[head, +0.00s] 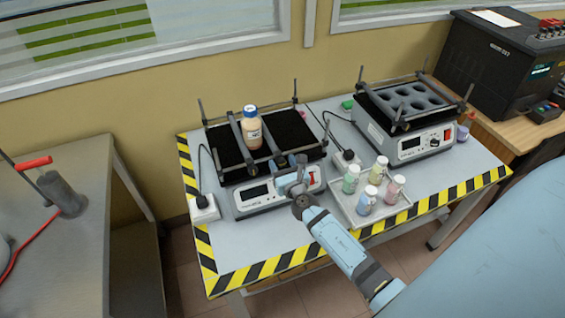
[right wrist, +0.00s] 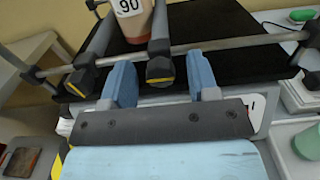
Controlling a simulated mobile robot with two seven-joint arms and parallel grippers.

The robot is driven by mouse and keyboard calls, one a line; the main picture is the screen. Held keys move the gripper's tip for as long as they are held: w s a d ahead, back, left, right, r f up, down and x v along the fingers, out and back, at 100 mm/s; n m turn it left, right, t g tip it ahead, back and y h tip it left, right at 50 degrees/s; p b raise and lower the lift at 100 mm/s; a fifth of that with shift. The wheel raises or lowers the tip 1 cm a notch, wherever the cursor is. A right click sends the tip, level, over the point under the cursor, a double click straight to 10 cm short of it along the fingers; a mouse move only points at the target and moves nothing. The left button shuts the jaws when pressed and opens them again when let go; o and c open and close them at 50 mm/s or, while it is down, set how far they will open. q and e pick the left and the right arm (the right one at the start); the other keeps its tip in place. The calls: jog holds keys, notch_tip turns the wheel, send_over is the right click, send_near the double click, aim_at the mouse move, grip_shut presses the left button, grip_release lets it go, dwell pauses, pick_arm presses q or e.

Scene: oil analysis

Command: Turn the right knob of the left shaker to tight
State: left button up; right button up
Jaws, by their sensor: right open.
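The left shaker (head: 254,200) stands on the table with a black platform and clamp bars. A bottle (head: 251,128) with a blue cap stands between two bars; its lower part shows in the right wrist view (right wrist: 131,20). My right gripper (head: 291,174) is open at the shaker's front edge. In the right wrist view, the right knob (right wrist: 160,71), dark with a yellow mark, lies between the two blue fingers (right wrist: 162,82), with gaps on both sides. The left knob (right wrist: 84,81) is outside the left finger. In the head view my gripper largely hides the right knob.
A second shaker (head: 411,144) with a round-holed rack stands at the right. A tray (head: 345,212) with several coloured bottles sits right of my gripper. A white power adapter (head: 204,209) is left of the left shaker. The table's front edge has yellow-black tape (head: 270,268).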

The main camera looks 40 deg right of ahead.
jog(key=shift+w, duration=0.15)
jog(key=shift+c, duration=0.3)
jog(key=c, duration=0.8)
jog(key=shift+c, duration=0.2)
